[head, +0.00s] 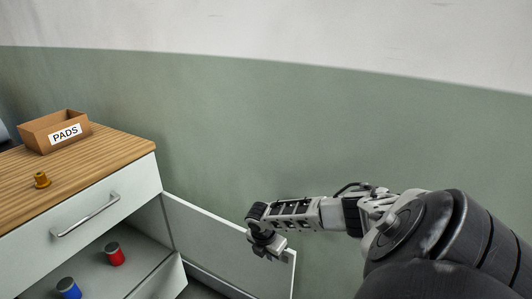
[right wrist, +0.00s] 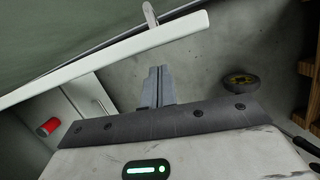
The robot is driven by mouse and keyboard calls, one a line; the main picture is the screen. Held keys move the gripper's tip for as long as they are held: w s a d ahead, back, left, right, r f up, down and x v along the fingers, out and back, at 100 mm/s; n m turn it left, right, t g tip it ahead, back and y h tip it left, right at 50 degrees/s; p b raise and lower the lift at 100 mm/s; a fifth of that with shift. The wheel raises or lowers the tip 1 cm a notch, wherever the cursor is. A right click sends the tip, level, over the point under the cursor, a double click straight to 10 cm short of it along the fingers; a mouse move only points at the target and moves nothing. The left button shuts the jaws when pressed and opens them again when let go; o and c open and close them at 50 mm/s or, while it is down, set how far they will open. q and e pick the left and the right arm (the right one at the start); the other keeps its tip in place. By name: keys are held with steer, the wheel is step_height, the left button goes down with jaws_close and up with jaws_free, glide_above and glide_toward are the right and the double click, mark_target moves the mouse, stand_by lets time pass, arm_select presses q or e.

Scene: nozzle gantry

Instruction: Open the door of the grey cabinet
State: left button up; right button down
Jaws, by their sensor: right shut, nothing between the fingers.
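The grey cabinet has a wooden top (head: 110,150) and stands at the left in the head view. Its door (head: 205,232) is swung wide open to the right, its inner face showing. The compartment behind holds a red can (head: 114,254) and a blue can (head: 68,288). My right gripper (head: 268,250) is at the free end of the door, overlapping its upper edge in the picture; I cannot tell whether it touches. In the right wrist view its fingers (right wrist: 156,87) are shut and empty beside the door panel (right wrist: 120,58). My left gripper is out of view.
A drawer with a bar handle (head: 86,215) is shut above the compartment. A box marked PADS (head: 60,131) and a brass nozzle (head: 41,180) stand on top. A green and white wall (head: 300,130) rises behind. A dark wheel (right wrist: 240,82) shows in the wrist view.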

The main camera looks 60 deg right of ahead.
steer(key=a+p+v, duration=0.2)
steer(key=v, duration=0.8)
steer(key=shift+s, duration=0.2)
steer(key=shift+a, duration=0.1)
steer(key=s+a+f+m+t+y, duration=0.1)
steer(key=s+a+m+y, duration=0.15)
steer(key=a, duration=0.95)
steer(key=s+a+f+m+y, duration=0.1)
steer(key=s+a, duration=0.3)
steer(key=a, duration=0.9)
steer(key=s+a+r+m+t, duration=0.1)
steer(key=s+r+m+t, duration=0.2)
steer(key=s+r+m, duration=0.7)
steer(key=w+a+f+m+t+y, duration=0.1)
steer(key=w+a+f+t, duration=0.4)
steer(key=f, duration=0.5)
steer(key=w+t+y, duration=0.1)
steer(key=w, duration=0.1)
steer(key=shift+w+a+f, duration=0.2)
steer(key=shift+w+f, duration=0.1)
steer(key=shift+w, duration=0.05)
